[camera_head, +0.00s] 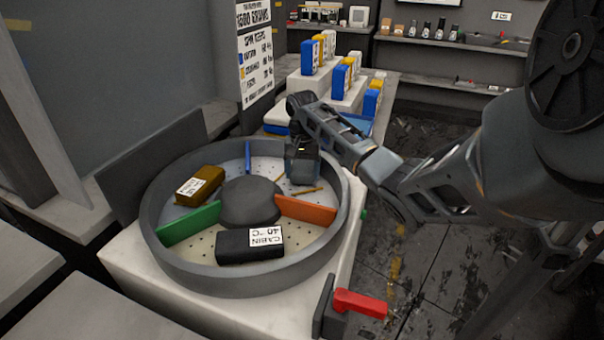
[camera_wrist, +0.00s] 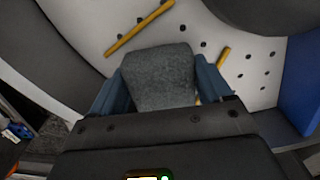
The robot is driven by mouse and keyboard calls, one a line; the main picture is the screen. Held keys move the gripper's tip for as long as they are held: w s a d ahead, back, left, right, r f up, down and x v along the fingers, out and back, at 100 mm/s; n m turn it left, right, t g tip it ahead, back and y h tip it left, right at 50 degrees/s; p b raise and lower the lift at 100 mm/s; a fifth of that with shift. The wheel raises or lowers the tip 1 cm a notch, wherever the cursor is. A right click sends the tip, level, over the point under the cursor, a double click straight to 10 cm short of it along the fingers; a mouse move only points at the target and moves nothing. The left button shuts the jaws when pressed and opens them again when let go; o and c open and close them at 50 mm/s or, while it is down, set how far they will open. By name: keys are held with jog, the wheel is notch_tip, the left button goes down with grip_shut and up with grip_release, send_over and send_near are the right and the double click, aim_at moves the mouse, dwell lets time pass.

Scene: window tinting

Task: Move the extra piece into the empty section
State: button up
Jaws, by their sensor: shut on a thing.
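A round grey tray (camera_head: 155,215) is split by a blue divider (camera_head: 248,158), a green divider (camera_head: 188,223) and an orange divider (camera_head: 305,210) around a dark central dome (camera_head: 250,202). My gripper (camera_head: 302,172) is over the section between the blue and orange dividers. In the wrist view, my gripper's blue fingers (camera_wrist: 162,90) are shut on a rough grey block (camera_wrist: 160,75). I cannot tell whether the block touches the floor. A brown labelled block (camera_head: 203,184) lies between blue and green. A black block labelled "CABIN 40 °C" (camera_head: 238,247) lies between green and orange.
Yellow strips (camera_head: 306,191) lie on the perforated floor beside my gripper; they also show in the wrist view (camera_wrist: 139,28). The tray's raised rim surrounds this section. A red handle (camera_head: 360,304) is at the front right. Blue, yellow and white boxes (camera_head: 342,78) stand on steps behind.

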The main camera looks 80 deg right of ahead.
aim_at(302, 170)
jog(key=shift+f, duration=0.55)
jog(key=shift+f, duration=0.15)
jog(key=o, duration=1.1)
notch_tip(302, 170, up, 12)
jog(key=shift+r, duration=0.2)
